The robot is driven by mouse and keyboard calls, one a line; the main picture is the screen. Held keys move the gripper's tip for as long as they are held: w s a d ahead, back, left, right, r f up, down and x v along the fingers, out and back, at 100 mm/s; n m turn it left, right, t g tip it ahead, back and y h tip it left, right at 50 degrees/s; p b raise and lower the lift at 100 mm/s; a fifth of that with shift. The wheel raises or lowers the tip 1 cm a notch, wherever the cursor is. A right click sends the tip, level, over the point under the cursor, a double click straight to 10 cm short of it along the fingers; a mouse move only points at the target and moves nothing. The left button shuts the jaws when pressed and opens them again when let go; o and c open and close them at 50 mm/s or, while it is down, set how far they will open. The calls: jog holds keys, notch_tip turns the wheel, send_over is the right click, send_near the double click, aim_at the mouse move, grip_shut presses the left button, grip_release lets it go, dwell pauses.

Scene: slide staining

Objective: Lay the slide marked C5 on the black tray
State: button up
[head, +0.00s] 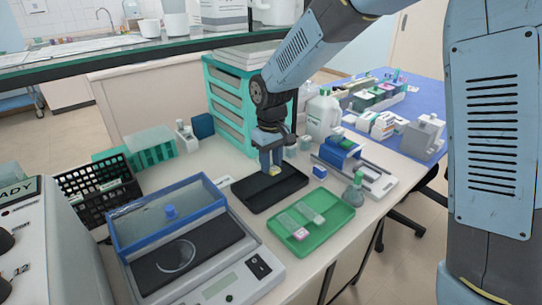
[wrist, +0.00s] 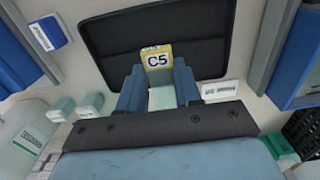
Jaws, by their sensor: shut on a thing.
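The slide marked C5 (wrist: 157,60) has a yellow label end and a clear glass body. My gripper (wrist: 159,84) is shut on the glass part, with the label end sticking out beyond the fingertips. The black tray (head: 258,198) lies flat on the bench, and it also fills the upper middle of the wrist view (wrist: 112,40). In the head view my gripper (head: 271,172) points down over the tray's far right part, with the yellow label end at its tips. I cannot tell whether the slide touches the tray.
A green tray (head: 334,228) with several slides, one pink-ended, lies in front right of the black tray. A balance with a blue-framed cover (head: 165,215) stands at left. Teal drawers (head: 230,110) stand behind.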

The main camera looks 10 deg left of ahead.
aim_at(272, 184)
jog(key=shift+d+f, duration=0.1)
jog(key=shift+f, duration=2.4)
jog(key=shift+f, duration=0.25)
jog(key=o, duration=1.1)
notch_tip(272, 184, up, 14)
jog(key=shift+w+f, duration=0.1)
jog(key=shift+f, duration=0.05)
